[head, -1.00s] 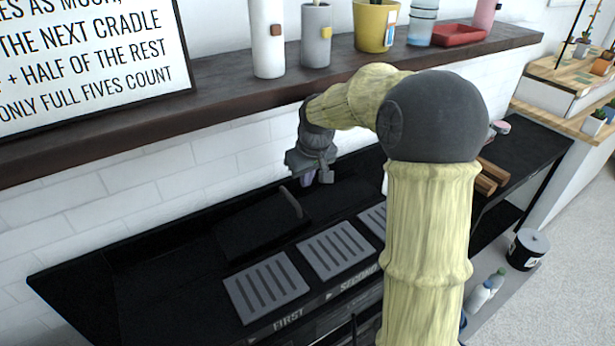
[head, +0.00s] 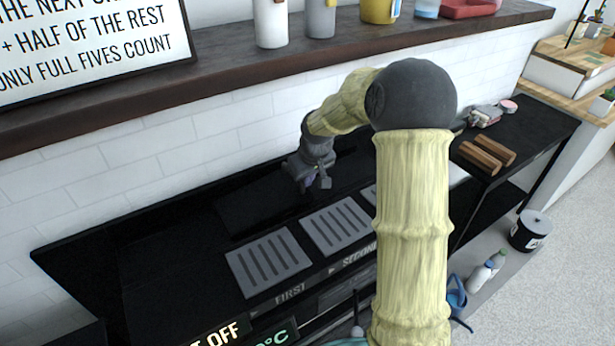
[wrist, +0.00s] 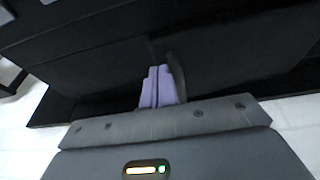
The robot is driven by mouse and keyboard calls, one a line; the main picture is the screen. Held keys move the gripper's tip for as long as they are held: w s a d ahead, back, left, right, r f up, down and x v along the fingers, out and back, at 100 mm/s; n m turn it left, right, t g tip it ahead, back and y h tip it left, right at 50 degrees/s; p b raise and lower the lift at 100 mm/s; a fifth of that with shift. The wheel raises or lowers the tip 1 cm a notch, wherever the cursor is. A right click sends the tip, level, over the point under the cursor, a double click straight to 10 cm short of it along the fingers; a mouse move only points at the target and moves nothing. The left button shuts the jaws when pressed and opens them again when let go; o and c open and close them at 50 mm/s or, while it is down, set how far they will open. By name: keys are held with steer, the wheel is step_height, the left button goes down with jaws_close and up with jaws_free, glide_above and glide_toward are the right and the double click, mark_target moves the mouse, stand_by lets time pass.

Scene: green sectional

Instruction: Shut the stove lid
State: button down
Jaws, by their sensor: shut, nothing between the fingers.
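The stove lid (head: 258,200) is a black panel on the black stove top, behind the grey slotted plates. In the head view it looks low and nearly flat; black on black, I cannot tell whether it is fully down. My gripper (head: 312,185) is over the lid's right end. In the wrist view the purple fingers (wrist: 158,87) are together with nothing between them. They are right beside the lid's curved grey handle (wrist: 176,76), over the dark lid surface (wrist: 215,65). I cannot tell whether they touch it. My forearm hides part of the stove's right side.
Slotted grey plates (head: 268,263) lie along the stove's front, above FIRST and SECOND labels. A dark shelf (head: 225,70) with containers runs above. Wooden blocks (head: 487,155) lie on the right counter. A black bucket (head: 530,230) and bottles stand lower right.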

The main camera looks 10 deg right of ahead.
mark_target(310, 190)
steer(key=f, duration=0.1)
steer(key=d+f+b, duration=0.1)
steer(key=f, duration=0.1)
steer(key=shift+w+f, duration=0.15)
steer(key=shift+w, duration=0.05)
steer(key=shift+r+p, duration=0.6)
step_height(310, 190, up, 4)
steer(key=p, duration=0.3)
steer(key=v, duration=0.9)
steer(key=shift+d, duration=0.4)
steer(key=shift+s+p, duration=0.1)
steer(key=shift+p, duration=0.2)
